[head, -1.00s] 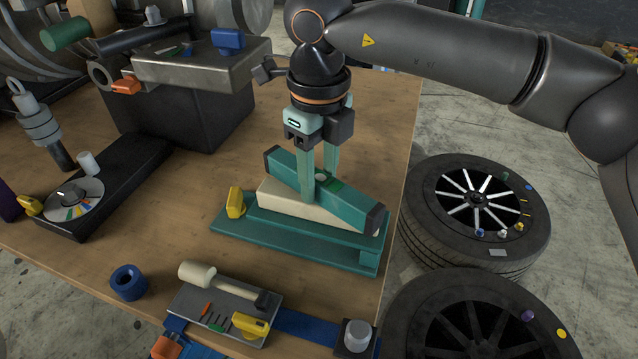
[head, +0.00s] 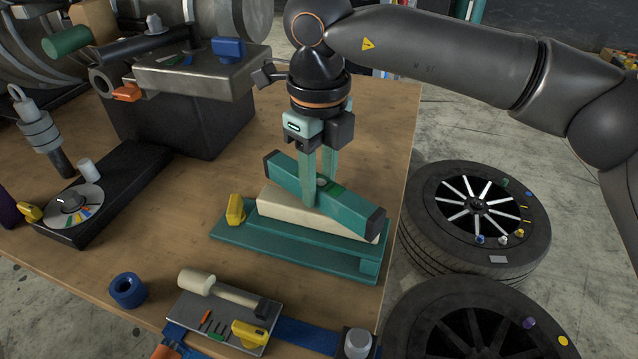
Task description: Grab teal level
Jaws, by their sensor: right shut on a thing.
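The teal level (head: 292,184) is a long bar with dark end caps. It lies slantwise above a cream block (head: 284,213) on a teal stand (head: 245,240) near the table's right edge. My right gripper (head: 318,193) points down from above, with its teal fingers closed on the middle of the level. I cannot tell whether the level still touches the cream block. My left gripper is not in view.
A yellow clip (head: 236,209) stands on the stand's left end. A grey tray (head: 190,312) with a mallet (head: 230,290) and a blue ring (head: 127,289) lie in front. A dark vise (head: 190,110) stands at back left.

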